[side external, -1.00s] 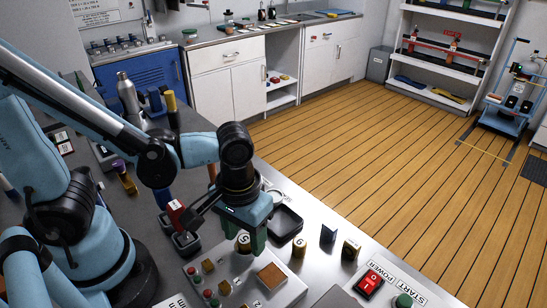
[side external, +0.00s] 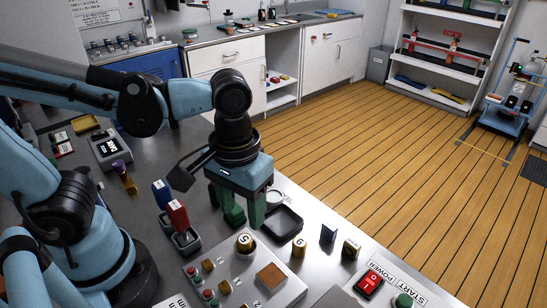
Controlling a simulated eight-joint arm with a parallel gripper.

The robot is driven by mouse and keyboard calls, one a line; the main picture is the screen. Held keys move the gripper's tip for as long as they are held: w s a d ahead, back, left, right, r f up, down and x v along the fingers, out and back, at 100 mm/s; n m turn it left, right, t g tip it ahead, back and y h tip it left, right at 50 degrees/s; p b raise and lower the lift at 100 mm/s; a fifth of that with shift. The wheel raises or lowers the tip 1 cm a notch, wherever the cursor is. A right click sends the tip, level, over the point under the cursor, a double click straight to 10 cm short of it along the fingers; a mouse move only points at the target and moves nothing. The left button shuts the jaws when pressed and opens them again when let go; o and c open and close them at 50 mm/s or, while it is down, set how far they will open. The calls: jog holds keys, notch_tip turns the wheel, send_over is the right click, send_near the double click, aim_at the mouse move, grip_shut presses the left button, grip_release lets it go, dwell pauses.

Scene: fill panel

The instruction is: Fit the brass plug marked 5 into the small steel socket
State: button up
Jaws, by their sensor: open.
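A brass plug (side external: 244,243) stands upright at the steel ring socket near the back edge of the light grey panel (side external: 238,280). The mark on its top looks like a 5, but it is too small to be sure. How deep it sits cannot be told. My gripper (side external: 246,221) is open, with its two green fingers apart and nothing between them. The fingertips are just above and behind the plug in the picture, clear of it.
Another brass plug (side external: 299,247) and a dark and brass piece (side external: 350,250) stand on the steel bench to the right. A black tray (side external: 283,222) lies behind. Red and blue handled pieces (side external: 178,216) stand left. A red power switch (side external: 369,283) is at front right.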

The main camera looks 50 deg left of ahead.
notch_tip(320, 180, up, 4)
jog(key=r, duration=0.1)
jog(key=w+a+f+m+t, duration=0.2)
jog(key=w+a+t, duration=0.4)
jog(key=a, duration=0.4)
jog(key=shift+w+a+f+m+t, duration=0.25)
jog(key=shift+f+m+t, duration=0.1)
jog(key=shift+m+t, duration=0.2)
dwell(0.6)
